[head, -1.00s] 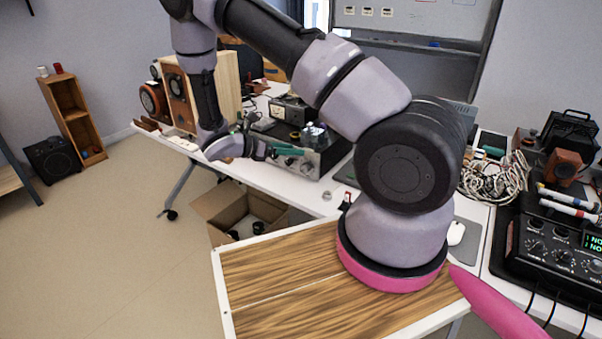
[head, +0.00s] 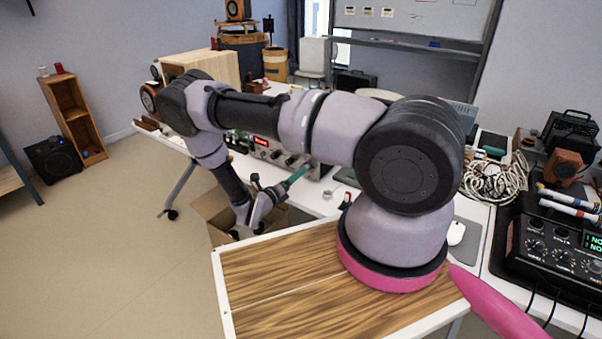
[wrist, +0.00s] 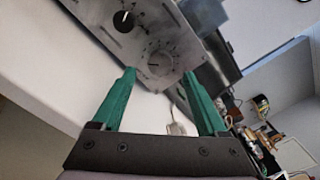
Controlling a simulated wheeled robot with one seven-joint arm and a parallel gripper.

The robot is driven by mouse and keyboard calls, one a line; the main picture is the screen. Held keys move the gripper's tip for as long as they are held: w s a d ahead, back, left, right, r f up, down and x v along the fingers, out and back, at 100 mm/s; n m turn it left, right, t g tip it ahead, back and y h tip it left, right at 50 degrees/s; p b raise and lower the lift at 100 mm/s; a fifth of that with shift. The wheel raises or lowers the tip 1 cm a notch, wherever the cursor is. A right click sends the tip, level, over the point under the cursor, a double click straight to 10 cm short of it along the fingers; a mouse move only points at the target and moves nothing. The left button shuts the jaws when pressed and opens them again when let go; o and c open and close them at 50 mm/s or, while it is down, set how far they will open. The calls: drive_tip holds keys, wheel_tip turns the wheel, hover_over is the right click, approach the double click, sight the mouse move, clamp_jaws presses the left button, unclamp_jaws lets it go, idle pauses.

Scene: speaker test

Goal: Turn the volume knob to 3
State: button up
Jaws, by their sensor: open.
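The grey device (head: 272,153) with a red-lit display and a row of knobs stands on the white desk, partly behind my arm. In the wrist view its front panel (wrist: 135,45) shows a black knob (wrist: 124,20) with a white pointer and a greyer knob (wrist: 159,64) on a marked dial. Labels are too small to read, so I cannot tell which is the volume knob. My gripper (wrist: 160,78) is open and empty. Its green fingers flank the greyer knob in the picture, seemingly short of the panel. In the head view my gripper (head: 299,175) points at the device's front.
An open cardboard box (head: 213,207) is below the desk edge. A small ring-shaped item (head: 328,194) lies on the desk right of my gripper. Tangled cables (head: 497,180), a black mixer (head: 560,245) and a white mouse (head: 456,233) are at the right.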

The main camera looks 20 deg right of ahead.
drive_tip(key=shift+x, duration=2)
clamp_jaws()
drive_tip(key=shift+m, duration=0.3)
